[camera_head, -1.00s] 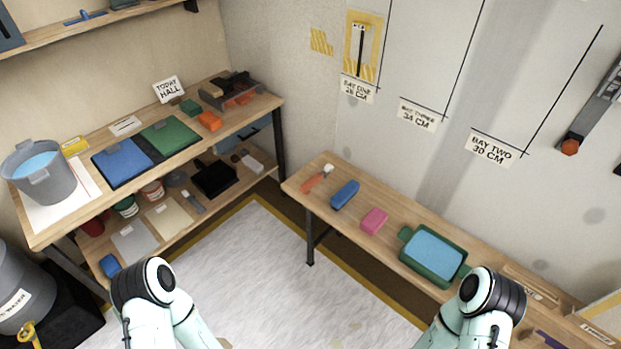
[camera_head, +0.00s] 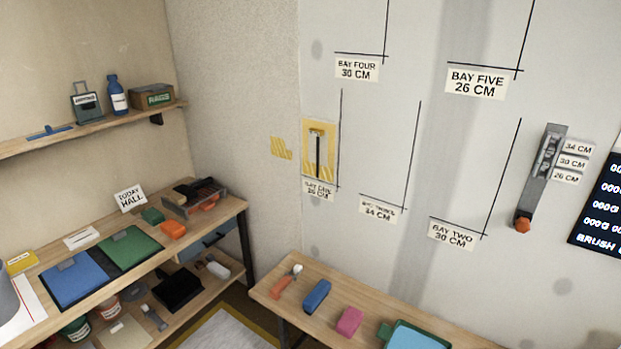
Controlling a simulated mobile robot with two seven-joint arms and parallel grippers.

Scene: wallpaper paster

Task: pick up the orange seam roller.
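The orange seam roller (camera_head: 282,287) lies near the left end of the low wooden bench (camera_head: 262,289) by the wall. It has an orange handle, with a pale, greyish roller head at its upper right end. A blue block-shaped item (camera_head: 317,295) lies just to its right, apart from it. Neither of my grippers is in view.
A pink block (camera_head: 349,321) and a green tray (camera_head: 384,331) with blue inside stand farther right on the bench. A workbench at left holds blue (camera_head: 74,283) and green (camera_head: 130,248) pads and an orange block (camera_head: 173,230). A grey wall-mounted tool (camera_head: 540,175) hangs at right.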

